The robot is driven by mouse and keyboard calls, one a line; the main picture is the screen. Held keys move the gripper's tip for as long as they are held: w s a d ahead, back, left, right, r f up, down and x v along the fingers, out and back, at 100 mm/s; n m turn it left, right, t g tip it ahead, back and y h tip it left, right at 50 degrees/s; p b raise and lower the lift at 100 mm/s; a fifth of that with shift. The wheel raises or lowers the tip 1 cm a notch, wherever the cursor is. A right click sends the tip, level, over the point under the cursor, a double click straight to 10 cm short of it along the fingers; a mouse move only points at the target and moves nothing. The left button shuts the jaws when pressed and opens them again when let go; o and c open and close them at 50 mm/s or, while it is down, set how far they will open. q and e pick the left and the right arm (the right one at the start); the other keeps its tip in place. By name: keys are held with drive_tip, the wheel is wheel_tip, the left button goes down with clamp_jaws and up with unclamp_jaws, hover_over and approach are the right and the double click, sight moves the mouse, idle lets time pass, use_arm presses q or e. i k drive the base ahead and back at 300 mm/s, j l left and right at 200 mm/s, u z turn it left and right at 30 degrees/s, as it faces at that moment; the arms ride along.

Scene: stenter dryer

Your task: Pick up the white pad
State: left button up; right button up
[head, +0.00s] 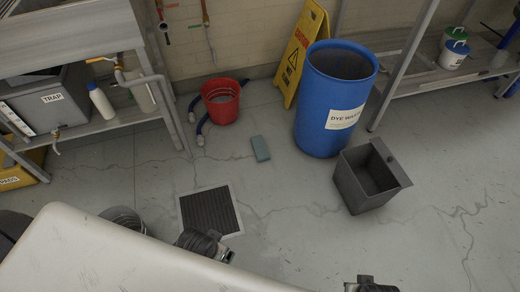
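I see no clearly white pad. A small blue-grey block or pad (260,148) lies flat on the floor, between the red bucket and the blue drum. A yellow box (22,172) with a label that seems to read "PADS" is at the far left, partly cut off by the picture edge. My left gripper (226,257) shows at the bottom, just below the floor grate, apart from the block. My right gripper (366,280) shows at the bottom edge, partly cut off. Neither touches the block, and their finger openings are not clear.
A red bucket (221,103), a blue "DYE WASTE" drum (336,120), a yellow caution sign (301,50) and a grey open bin (366,190) stand on the floor. A dark grate (209,211) lies in the floor. Cracked floor between them is mostly free.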

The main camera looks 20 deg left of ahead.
sight(261, 151)
drive_tip(key=i+j+z, duration=0.15)
drive_tip(key=i+j, duration=0.25)
drive_tip(key=i+j+z, duration=0.2)
drive_tip(key=i+j, duration=0.15)
drive_tip(key=j, duration=0.2)
